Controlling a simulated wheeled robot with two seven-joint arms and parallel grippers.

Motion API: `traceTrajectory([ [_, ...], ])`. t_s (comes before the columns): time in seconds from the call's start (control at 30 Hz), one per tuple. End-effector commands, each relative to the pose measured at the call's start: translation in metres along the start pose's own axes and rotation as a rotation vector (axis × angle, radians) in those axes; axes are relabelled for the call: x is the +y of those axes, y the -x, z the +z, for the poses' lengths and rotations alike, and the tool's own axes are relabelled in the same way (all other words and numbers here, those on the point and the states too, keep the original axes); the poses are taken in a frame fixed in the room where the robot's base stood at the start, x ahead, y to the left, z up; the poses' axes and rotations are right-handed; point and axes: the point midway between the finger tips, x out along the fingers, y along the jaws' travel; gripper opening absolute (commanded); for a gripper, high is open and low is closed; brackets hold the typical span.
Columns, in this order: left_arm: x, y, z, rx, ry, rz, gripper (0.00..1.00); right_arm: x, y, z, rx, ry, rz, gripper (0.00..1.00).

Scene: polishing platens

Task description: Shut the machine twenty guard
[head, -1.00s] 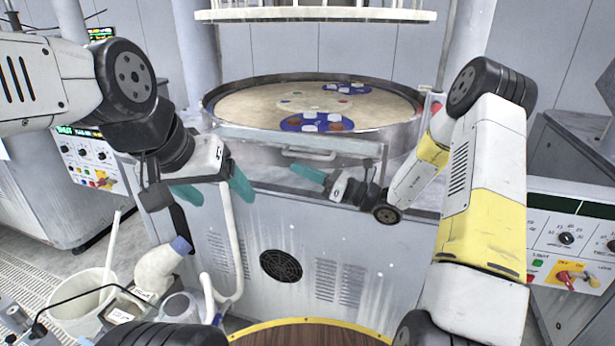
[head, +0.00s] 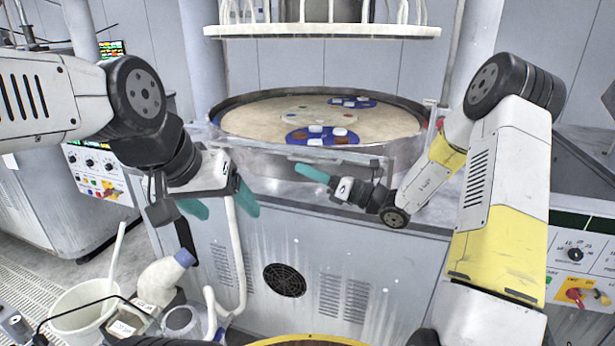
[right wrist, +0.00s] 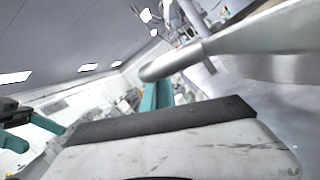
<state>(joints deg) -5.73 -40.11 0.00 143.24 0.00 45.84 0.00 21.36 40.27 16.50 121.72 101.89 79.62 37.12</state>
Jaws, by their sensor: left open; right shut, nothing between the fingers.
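The guard (head: 368,160) is a pale framed panel low across the front of the round polishing platen (head: 265,113), with a bar handle on its front. My right gripper (head: 313,173) is shut and empty, its teal fingers together by the handle, partly covering it. I cannot tell if they touch. In the right wrist view the shut fingers (right wrist: 157,95) show just beyond a thick metal bar (right wrist: 172,64) that crosses close in front. My left gripper (head: 221,204) is open and empty, left of the guard before the machine's grey front.
Blue discs (head: 322,136) with pale pieces lie on the platen. A white ring (head: 320,31) hangs above it. A white bucket (head: 85,308) and bottles stand at lower left. A control panel (head: 580,262) is at the right.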

Motion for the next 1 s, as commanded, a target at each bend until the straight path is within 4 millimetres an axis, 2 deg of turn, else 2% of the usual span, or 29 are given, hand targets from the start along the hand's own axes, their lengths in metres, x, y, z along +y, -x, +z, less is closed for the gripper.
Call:
traceTrajectory([
  [0.2, 0.000, 0.000, 0.000, 0.000, 0.000, 0.000, 0.75, 0.010, -0.007, 0.032, -0.002, -0.184, -0.046, 0.00],
  [0.47, 0.000, 0.000, 0.000, 0.000, 0.000, 0.000, 0.75, 0.011, -0.017, 0.071, -0.002, -0.422, -0.107, 0.00],
  [0.73, 0.000, 0.000, 0.000, 0.000, 0.000, 0.000, 0.75, 0.002, -0.026, 0.109, -0.002, -0.670, -0.169, 0.00],
  [1.0, 0.000, 0.000, 0.000, 0.000, 0.000, 0.000, 0.75, -0.015, -0.035, 0.144, -0.003, -0.917, -0.230, 0.00],
])
